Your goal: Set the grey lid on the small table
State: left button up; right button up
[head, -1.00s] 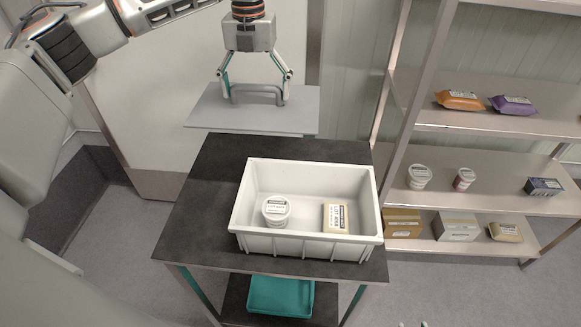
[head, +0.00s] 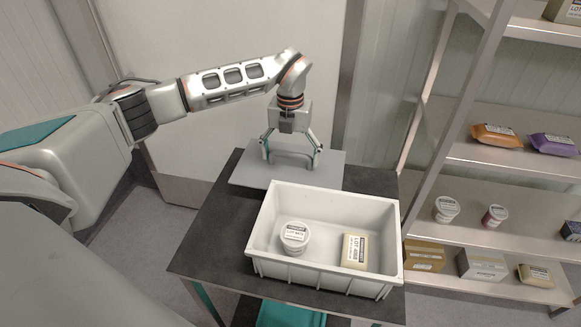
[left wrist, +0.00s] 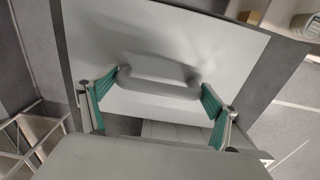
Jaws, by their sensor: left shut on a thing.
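The grey lid (head: 250,175) is a flat plate with a raised bar handle. My left gripper (head: 290,156) is shut on the handle from above. The lid is level over the back part of the small dark-topped table (head: 213,235), behind the white crate. I cannot tell whether it touches the tabletop. In the left wrist view the lid (left wrist: 200,38) fills much of the picture, with its handle between the fingers of my left gripper (left wrist: 159,84). My right gripper is not in view.
The white crate (head: 330,273) on the table's front part holds a white tub (head: 294,237) and a tan packet (head: 354,250). A teal bin (head: 290,315) sits below the table. A shelf rack (head: 520,165) with packets, tubs and boxes stands at the right. The table's left strip is bare.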

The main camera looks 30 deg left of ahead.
aim_at(291, 166)
pick_arm(q)
notch_tip(291, 166, down, 4)
jog(key=shift+f, duration=0.25)
jog(key=shift+f, duration=0.15)
jog(key=o, duration=1.1)
